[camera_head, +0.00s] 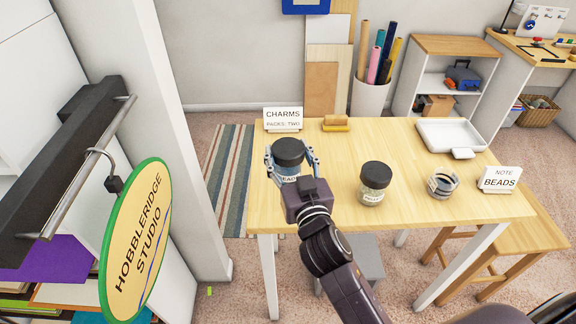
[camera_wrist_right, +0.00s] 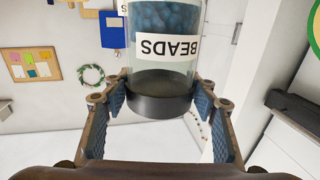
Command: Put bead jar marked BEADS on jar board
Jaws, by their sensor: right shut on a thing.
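The bead jar (camera_head: 288,152) is clear with blue beads, a black lid and a white label. Its label reads BEADS in the right wrist view (camera_wrist_right: 165,48), where the jar appears upside down. My right gripper (camera_head: 291,165) is shut on this jar, with a finger on either side of it, over the left part of the wooden table (camera_head: 330,200). The gripper hides the jar's lower part in the head view, so I cannot tell whether its base touches the table. I cannot clearly pick out a jar board. My left gripper is not in view.
A CHARMS sign (camera_head: 283,119), a yellowish block (camera_head: 336,124), a white tray (camera_head: 450,136) and a NOTE BEADS sign (camera_head: 499,180) line the edges. The table's middle is clear.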

